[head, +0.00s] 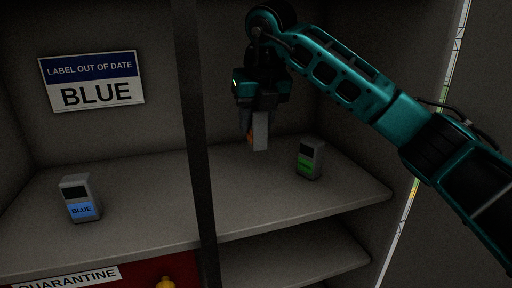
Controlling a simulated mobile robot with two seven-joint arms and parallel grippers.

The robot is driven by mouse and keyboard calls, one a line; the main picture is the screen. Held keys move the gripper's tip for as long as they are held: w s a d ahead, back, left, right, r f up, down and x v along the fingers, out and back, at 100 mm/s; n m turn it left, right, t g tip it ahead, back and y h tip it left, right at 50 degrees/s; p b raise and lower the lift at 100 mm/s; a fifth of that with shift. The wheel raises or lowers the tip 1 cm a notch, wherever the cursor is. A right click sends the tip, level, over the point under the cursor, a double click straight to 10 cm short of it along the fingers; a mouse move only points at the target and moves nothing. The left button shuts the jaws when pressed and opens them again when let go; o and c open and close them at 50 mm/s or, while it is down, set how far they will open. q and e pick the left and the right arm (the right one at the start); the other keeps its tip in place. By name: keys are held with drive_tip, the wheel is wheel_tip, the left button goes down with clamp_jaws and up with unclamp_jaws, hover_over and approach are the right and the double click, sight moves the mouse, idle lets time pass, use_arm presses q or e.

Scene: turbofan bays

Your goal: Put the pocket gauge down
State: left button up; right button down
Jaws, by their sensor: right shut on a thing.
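My right gripper (258,112) points down above the right part of the shelf (265,205). It is shut on a grey pocket gauge (261,132), which hangs upright with a small orange patch at its left side. The held gauge looks a little above the shelf, behind and left of a second grey gauge with a green label (310,160). Another grey gauge with a blue label reading BLUE (80,198) stands on the left part of the shelf. The held gauge's label text cannot be read. My left gripper is not in view.
A dark upright post (196,150) divides the shelf. A sign reading LABEL OUT OF DATE, BLUE (92,81) is on the left back wall. Below left is a red area with a QUARANTINE label (68,279). The shelf front between post and green-labelled gauge is clear.

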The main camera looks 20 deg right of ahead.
sight(256, 149)
wheel_tip(256, 149, down, 4)
drive_tip(key=shift+s+a+r, duration=0.1)
drive_tip(key=shift+r, duration=0.1)
wheel_tip(256, 149, down, 3)
drive_tip(key=shift+f, duration=0.3)
drive_tip(key=c, duration=0.7)
unclamp_jaws()
drive_tip(key=shift+r, duration=0.1)
drive_tip(key=shift+r, duration=0.25)
drive_tip(key=v, duration=0.7)
